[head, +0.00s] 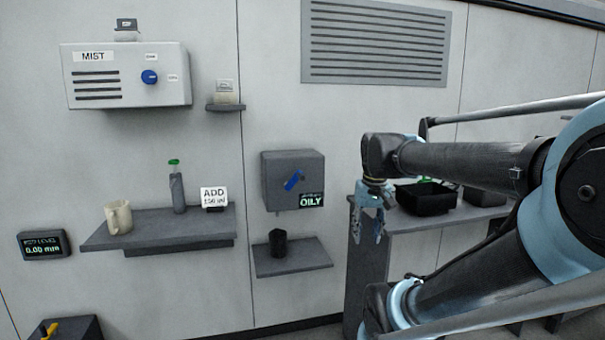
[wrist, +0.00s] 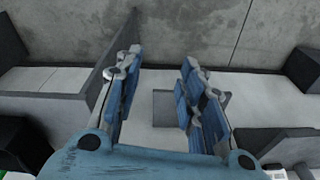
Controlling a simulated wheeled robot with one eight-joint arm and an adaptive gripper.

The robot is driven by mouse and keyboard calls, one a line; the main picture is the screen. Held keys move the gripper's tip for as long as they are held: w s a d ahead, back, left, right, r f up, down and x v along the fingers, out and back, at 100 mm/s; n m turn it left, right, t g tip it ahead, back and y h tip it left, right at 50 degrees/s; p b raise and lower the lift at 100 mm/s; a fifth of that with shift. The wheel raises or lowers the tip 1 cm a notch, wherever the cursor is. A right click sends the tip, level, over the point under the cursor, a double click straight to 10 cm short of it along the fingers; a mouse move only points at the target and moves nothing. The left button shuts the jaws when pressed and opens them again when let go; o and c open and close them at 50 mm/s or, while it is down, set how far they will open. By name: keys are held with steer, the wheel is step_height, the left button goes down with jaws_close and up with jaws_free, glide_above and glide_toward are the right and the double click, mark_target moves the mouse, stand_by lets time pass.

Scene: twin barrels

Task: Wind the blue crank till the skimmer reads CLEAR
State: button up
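The skimmer is a grey box (head: 280,170) on the wall in the head view. Its blue crank (head: 293,181) sits on the front face, slanting up to the right. A small display (head: 311,200) at its lower right reads OILY in green. My gripper (head: 370,235) hangs to the right of the skimmer, fingers pointing down, apart from the crank. In the wrist view my gripper (wrist: 160,70) has its two fingers spread with nothing between them. The crank is not seen in the wrist view.
A black cup (head: 277,243) stands on a small shelf (head: 300,262) below the skimmer. A shelf (head: 150,240) at left holds a beige mug (head: 119,218), a grey bottle (head: 178,190) and an ADD card (head: 213,196). A dark tray (head: 425,199) sits on the right bench.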

steer(key=w+a+r+n+g, duration=0.1)
steer(key=w+a+r, duration=0.2)
steer(key=w+r, duration=0.45)
steer(key=w+a+r, duration=0.4)
steer(key=w+r, duration=0.2)
steer(key=r, duration=0.3)
steer(key=n+g, duration=0.1)
glide_toward(301, 174)
steer(key=shift+y, duration=0.4)
steer(key=f, duration=0.8)
steer(key=shift+w+a+f, duration=0.1)
steer(key=shift+w+f, duration=0.15)
steer(key=shift+f, duration=0.15)
jaws_close()
